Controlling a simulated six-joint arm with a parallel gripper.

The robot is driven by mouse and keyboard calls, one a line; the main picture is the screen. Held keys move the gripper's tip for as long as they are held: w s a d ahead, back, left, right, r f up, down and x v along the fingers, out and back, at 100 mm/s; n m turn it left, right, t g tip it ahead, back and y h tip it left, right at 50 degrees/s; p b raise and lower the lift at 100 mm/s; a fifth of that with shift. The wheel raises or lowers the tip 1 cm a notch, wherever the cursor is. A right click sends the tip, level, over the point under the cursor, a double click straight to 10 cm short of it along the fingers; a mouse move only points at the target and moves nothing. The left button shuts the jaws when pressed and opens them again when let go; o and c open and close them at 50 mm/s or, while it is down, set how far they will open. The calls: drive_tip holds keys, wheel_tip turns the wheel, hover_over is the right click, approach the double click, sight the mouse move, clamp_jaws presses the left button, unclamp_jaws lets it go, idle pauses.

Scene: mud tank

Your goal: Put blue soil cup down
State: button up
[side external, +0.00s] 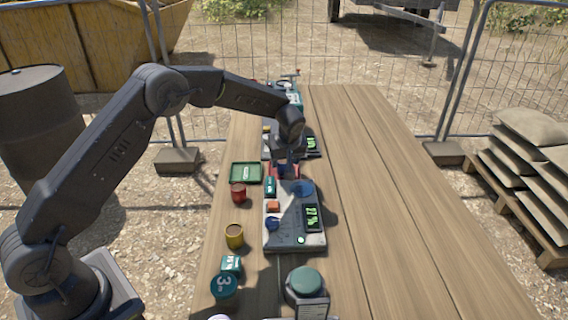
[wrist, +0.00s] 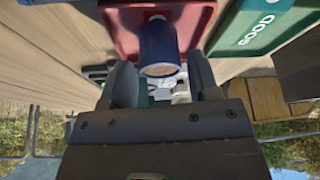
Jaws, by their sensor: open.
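The blue soil cup (wrist: 159,42) stands on a red tray (wrist: 118,18) in the wrist view, with brown soil showing at its mouth. My gripper (wrist: 161,78) is open, with one finger on each side of the near end of the cup. I see gaps between the fingers and the cup, so it does not appear gripped. In the side view my gripper (side external: 287,163) is low over the red tray (side external: 296,170), behind the grey device. There the cup is mostly hidden by the gripper.
A green tray marked GOOD (side external: 246,173) lies left of the red one. A red cup (side external: 238,193) and a yellow cup (side external: 235,236) stand nearer. A grey device (side external: 285,240) with a display sits in front, a green-lidded jar (side external: 305,284) nearer still. The table's right side is clear.

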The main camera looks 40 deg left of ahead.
drive_tip(key=v, duration=1)
drive_tip(key=s+d+r+m+t+h, duration=0.1)
drive_tip(key=s+r+m, duration=0.2)
drive_tip(key=s+r, duration=0.5)
drive_tip(key=s+d+r+m+t+h, duration=0.1)
drive_tip(key=s+r+m, duration=0.2)
drive_tip(key=s+r, duration=0.5)
drive_tip(key=s+d+f+m, duration=0.1)
drive_tip(key=s+f+m, duration=0.1)
drive_tip(key=s, duration=0.8)
drive_tip(key=s+f+m+t+h, duration=0.1)
drive_tip(key=s+f+m, duration=0.1)
drive_tip(key=s, duration=0.8)
drive_tip(key=shift+s+d+m+h, duration=0.2)
drive_tip(key=shift+d+m+h, duration=0.15)
drive_tip(key=shift+m, duration=0.25)
